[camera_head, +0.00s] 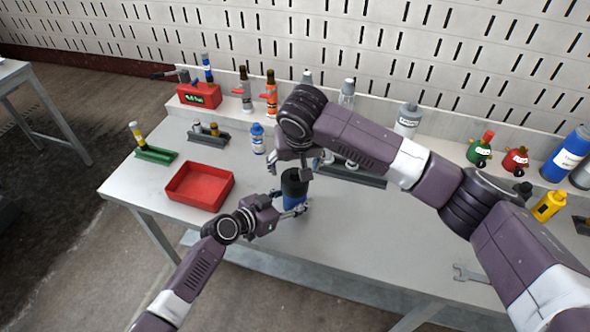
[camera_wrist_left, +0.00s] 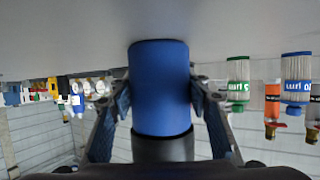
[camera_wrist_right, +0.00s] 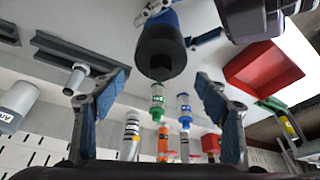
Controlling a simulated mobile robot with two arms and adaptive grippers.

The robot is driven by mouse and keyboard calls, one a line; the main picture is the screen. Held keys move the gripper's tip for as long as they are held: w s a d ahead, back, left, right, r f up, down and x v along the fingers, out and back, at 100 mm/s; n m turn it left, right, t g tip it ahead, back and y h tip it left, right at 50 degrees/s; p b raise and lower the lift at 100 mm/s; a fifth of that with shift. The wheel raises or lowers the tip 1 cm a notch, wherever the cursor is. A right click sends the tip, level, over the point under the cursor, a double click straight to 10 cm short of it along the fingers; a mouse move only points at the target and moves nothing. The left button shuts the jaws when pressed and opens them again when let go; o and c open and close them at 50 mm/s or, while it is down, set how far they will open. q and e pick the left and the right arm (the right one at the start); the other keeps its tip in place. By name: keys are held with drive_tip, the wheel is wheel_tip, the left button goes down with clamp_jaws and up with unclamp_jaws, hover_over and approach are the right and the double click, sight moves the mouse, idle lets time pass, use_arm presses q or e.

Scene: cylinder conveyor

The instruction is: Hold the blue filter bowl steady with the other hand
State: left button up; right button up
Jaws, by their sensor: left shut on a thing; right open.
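The blue filter bowl (camera_head: 293,200) stands upright at the table's front middle, with a black head (camera_head: 294,183) on top. In the left wrist view the bowl (camera_wrist_left: 160,85) appears upside down, between the finger pads. My left gripper (camera_head: 300,208) is shut on the bowl from the side. My right gripper (camera_head: 290,165) is open and empty, pointing down just above the black head. In the right wrist view the black head (camera_wrist_right: 160,52) lies beyond the spread fingers, apart from them. Whether the bowl's base touches the table is hard to tell.
A red tray (camera_head: 200,186) lies left of the bowl. A small blue-capped bottle (camera_head: 257,138) stands behind. A dark rack (camera_head: 350,174) is partly behind my right arm. Several bottles line the back shelf. A wrench (camera_head: 470,273) lies right; the front-right table is mostly clear.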

drive_tip(key=shift+r, duration=0.2)
drive_tip(key=shift+f, duration=0.1)
drive_tip(key=shift+f, duration=1.2)
drive_tip(key=shift+c, duration=0.4)
drive_tip(key=c, duration=1.3)
drive_tip(key=o, duration=1.4)
